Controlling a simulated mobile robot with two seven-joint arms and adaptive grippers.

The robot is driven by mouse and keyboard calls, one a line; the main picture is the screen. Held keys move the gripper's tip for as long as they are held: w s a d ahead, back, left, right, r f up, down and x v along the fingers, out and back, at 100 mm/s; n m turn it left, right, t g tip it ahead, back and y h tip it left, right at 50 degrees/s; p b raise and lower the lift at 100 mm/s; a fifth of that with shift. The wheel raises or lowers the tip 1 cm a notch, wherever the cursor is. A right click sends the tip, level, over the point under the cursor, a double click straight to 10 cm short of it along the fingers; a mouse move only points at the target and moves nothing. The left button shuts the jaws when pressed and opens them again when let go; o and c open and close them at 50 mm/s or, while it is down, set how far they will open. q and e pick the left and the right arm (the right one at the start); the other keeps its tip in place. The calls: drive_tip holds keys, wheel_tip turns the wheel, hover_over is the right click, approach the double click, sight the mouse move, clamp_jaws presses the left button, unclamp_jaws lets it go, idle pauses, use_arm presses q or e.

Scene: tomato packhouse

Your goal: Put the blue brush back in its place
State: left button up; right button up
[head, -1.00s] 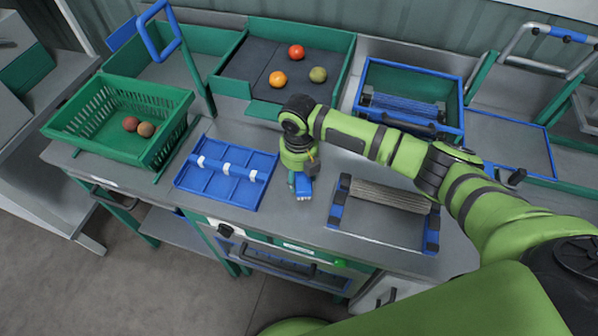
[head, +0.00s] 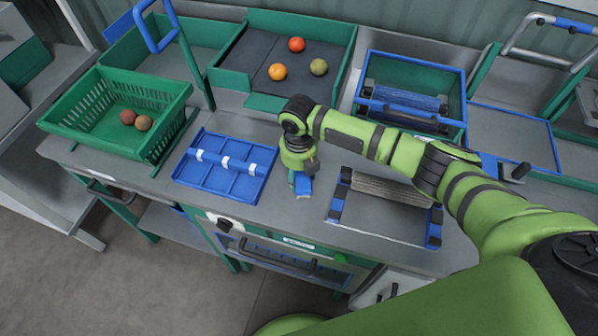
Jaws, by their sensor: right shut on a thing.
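My right gripper (head: 300,178) points down over the grey worktop, between the blue divided tray and the roller stand. It is shut on a small blue thing with a pale lower edge, which looks like the blue brush (head: 303,187). The gripper and wrist hide most of it, and I cannot tell whether it touches the worktop. My left gripper is not in view.
The blue divided tray (head: 222,184) with white clips lies left of the gripper. The roller stand (head: 375,222) is close on its right. Behind are a green crate (head: 75,122), a dark sorting bin (head: 247,62) with several fruits and a blue-rimmed bin (head: 415,58).

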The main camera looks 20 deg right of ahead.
drive_tip(key=shift+f, duration=0.45)
drive_tip(key=o, duration=1.1)
drive_tip(key=c, duration=0.3)
drive_tip(key=shift+c, duration=0.2)
drive_tip(key=shift+r, duration=0.1)
wheel_tip(320, 180, up, 7)
drive_tip(key=p, duration=0.6)
drive_tip(key=shift+p, duration=0.3)
drive_tip(key=shift+s, duration=0.1)
